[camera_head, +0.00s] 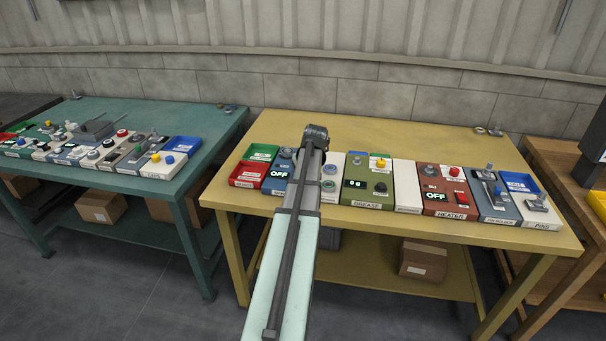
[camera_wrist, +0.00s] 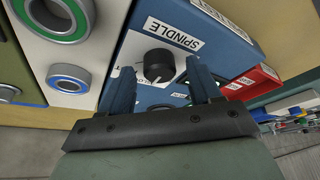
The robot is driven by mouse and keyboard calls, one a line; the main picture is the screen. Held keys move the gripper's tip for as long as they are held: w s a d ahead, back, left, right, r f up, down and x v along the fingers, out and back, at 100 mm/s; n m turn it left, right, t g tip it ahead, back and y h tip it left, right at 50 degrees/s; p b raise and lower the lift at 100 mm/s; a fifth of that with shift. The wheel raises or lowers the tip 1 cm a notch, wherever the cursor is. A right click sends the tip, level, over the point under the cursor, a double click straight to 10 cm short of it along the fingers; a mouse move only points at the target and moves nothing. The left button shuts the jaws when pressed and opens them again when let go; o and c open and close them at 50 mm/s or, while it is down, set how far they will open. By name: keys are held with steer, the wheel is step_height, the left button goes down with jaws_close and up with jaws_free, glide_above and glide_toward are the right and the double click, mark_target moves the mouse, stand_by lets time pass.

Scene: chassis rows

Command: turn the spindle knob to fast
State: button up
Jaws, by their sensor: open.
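The spindle unit is a blue panel (camera_wrist: 195,22) with a white SPINDLE label (camera_wrist: 173,34) in the wrist view. Its round black knob (camera_wrist: 159,62) has a white pointer line on the side toward my gripper. My gripper (camera_wrist: 161,76) is open, with one finger on each side of the knob in the picture. Whether either finger touches it I cannot tell. In the head view my arm covers part of the blue panel (camera_head: 271,184), which has an OFF display (camera_head: 279,173).
On the yellow table (camera_head: 345,127), red and green trays (camera_head: 248,174) stand left of the spindle unit. A cream panel with round rings (camera_wrist: 70,72) adjoins it. The green GREASE unit (camera_head: 368,196) and red HEATER unit (camera_head: 443,196) stand farther right. The table's back is mostly clear.

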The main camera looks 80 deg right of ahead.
steer(key=shift+c, duration=0.4)
steer(key=c, duration=1)
steer(key=shift+o, duration=0.2)
steer(key=m, duration=0.2)
steer(key=m+g+h, duration=0.1)
steer(key=m, duration=0.1)
steer(key=shift+w+a+m+g, duration=0.1)
steer(key=shift+w+m+g, duration=0.05)
steer(key=shift+m+g, duration=0.15)
steer(key=shift+w+m+g, duration=0.1)
steer(key=shift+m+g, duration=0.9)
steer(key=shift+m, duration=1.6)
steer(key=o, duration=1)
